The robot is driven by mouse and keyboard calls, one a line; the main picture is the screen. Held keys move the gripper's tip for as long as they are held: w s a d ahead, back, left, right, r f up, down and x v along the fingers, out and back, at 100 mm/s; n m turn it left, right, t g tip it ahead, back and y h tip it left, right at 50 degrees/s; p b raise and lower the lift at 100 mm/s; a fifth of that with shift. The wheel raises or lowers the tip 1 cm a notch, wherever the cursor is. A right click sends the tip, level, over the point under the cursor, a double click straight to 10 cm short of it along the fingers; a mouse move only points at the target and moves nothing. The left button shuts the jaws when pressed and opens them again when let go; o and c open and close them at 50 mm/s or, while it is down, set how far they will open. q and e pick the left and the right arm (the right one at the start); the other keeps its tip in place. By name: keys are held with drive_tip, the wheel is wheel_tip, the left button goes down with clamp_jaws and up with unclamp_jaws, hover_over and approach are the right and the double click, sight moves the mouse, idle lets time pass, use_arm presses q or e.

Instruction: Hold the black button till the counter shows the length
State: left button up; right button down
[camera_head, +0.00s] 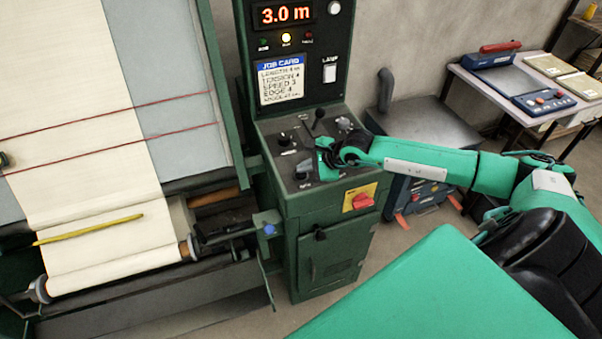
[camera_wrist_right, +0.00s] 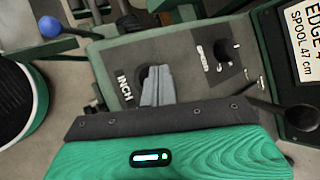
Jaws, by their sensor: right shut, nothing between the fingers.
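The counter (camera_head: 285,14) reads 3.0 m in orange digits at the top of the green control post. The job card (camera_head: 281,82) sits below it; its length line is too blurred to read surely. My right gripper (camera_wrist_right: 155,84) is shut and empty, its grey fingertips over the black button (camera_wrist_right: 143,74) beside the INCH label. The fingers hide most of the button, and I cannot tell whether it is pressed in. In the head view my right gripper (camera_head: 318,164) is low over the sloped panel. My left gripper is not in view.
A knob (camera_wrist_right: 222,50) and a lever (camera_head: 316,122) stand close to the gripper on the panel. A red switch on a yellow plate (camera_head: 361,199) is on the front. The cloth roll (camera_head: 115,260) lies at left. A blue-ball handle (camera_head: 269,229) juts out between.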

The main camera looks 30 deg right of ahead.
sight(305, 175)
drive_tip(key=shift+r, duration=0.5)
drive_tip(key=shift+r+p, duration=0.85)
drive_tip(key=shift+r, duration=1.7)
